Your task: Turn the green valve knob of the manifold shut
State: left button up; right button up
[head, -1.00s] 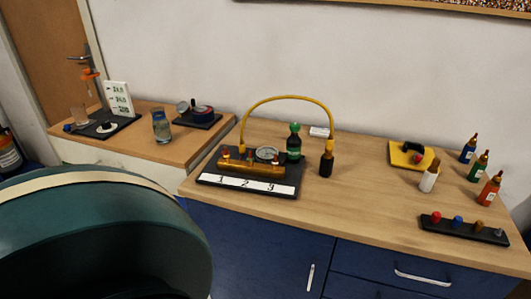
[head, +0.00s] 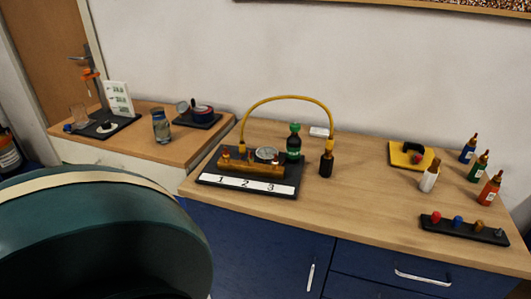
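The brass manifold (head: 252,170) lies on a black base plate (head: 291,188) with a white strip numbered 1, 2, 3 along its front. Small reddish knobs and a round dial gauge (head: 266,154) sit on or near it. I cannot make out a green knob on the manifold at this size. A yellow hose (head: 288,98) arches from the manifold's left end to a dark bottle with a yellow fitting (head: 326,164). Neither gripper is in view.
A large teal rounded shape (head: 110,235) fills the lower left. A black rack with colored knobs (head: 464,229), a yellow block (head: 400,155) and several bottles stand on the right. A glass (head: 161,127) stands on the left bench.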

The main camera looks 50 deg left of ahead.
aim_at(294, 127)
jog(key=u, duration=1.55)
